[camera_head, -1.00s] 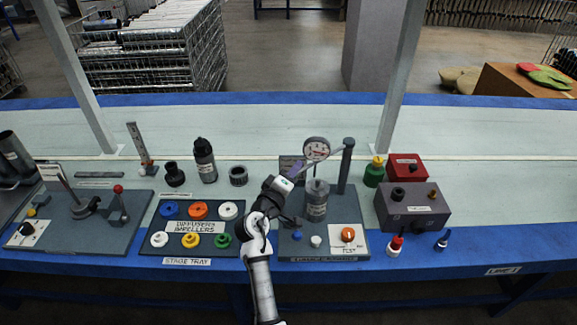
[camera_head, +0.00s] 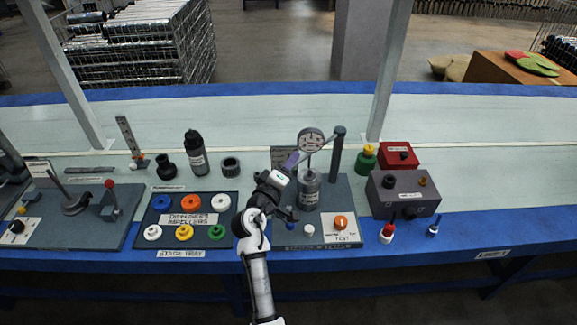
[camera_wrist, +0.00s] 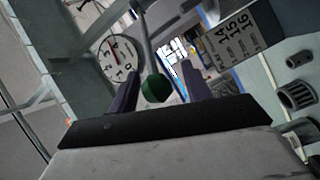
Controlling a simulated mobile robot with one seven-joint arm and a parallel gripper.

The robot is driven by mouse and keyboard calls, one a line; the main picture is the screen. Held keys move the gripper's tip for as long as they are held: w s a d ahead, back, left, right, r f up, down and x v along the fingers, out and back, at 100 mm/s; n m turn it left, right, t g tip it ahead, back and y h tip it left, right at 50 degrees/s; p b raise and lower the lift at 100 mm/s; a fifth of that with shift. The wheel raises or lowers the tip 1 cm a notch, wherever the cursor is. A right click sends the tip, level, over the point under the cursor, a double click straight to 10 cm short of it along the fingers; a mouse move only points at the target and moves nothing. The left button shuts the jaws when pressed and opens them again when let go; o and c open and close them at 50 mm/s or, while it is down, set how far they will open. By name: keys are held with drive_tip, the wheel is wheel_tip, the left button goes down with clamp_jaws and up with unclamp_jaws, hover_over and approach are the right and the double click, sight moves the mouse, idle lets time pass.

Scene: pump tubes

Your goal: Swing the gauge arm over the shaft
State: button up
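The round white gauge dial (camera_head: 311,141) is on an arm that reaches left from a dark upright post (camera_head: 337,152). In the head view it appears above the grey pump cylinder (camera_head: 308,192), with a thin rod between them. I cannot tell whether the dial lines up with the shaft in depth. The fingers stand apart, with a gap showing on the right. The gauge dial (camera_wrist: 118,58) is beyond the left finger.
The stage tray (camera_head: 150,215) with coloured rings stands left of my arm. A black bottle (camera_head: 196,155) and dark cups stand behind it.

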drive_tip(key=shift+d, duration=0.1)
drive_tip(key=b+v, duration=0.4)
drive_tip(key=v, duration=0.9)
drive_tip(key=shift+s, duration=0.35)
